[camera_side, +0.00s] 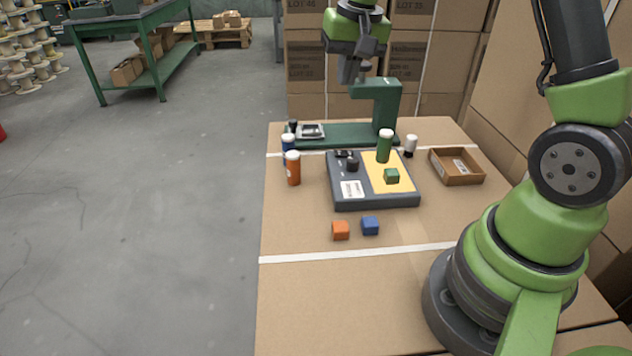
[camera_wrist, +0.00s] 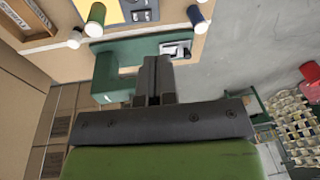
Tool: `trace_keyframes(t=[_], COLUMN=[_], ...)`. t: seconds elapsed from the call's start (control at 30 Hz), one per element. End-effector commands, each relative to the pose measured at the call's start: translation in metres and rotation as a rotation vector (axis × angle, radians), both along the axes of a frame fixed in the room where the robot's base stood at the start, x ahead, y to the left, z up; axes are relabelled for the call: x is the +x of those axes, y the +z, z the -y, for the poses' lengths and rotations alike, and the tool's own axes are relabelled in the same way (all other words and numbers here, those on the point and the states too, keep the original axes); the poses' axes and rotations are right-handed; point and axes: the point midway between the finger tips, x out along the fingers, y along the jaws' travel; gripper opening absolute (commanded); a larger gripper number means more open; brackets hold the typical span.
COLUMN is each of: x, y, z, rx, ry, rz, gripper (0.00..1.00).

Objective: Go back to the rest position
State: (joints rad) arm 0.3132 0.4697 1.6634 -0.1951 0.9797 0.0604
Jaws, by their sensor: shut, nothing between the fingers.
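My gripper (camera_side: 350,72) hangs at the top of the side view, above the back of the cardboard bench. It is just left of the upper arm of a green C-shaped stand (camera_side: 386,105). Its fingers are together and empty. In the wrist view my gripper (camera_wrist: 155,75) shows two dark fingers pressed together, with the green stand (camera_wrist: 112,72) behind and below them. I cannot tell whether the fingers touch the stand.
A grey device (camera_side: 373,200) with a yellow panel bears a green bottle (camera_side: 384,148) and a green cube (camera_side: 391,176). Orange (camera_side: 340,231) and blue (camera_side: 370,226) cubes lie in front. Several bottles stand around. A cardboard tray (camera_side: 456,180) sits right. The front is clear.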

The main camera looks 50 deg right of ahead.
Motion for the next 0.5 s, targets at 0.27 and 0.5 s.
trace_keyframes(t=[0.27, 0.5], x=[-0.07, -0.144], y=[0.081, 0.101], z=[-0.069, -0.11], rx=[0.003, 0.026], ry=[0.132, 0.241], rz=[0.203, 0.365], gripper=[0.0, 0.0])
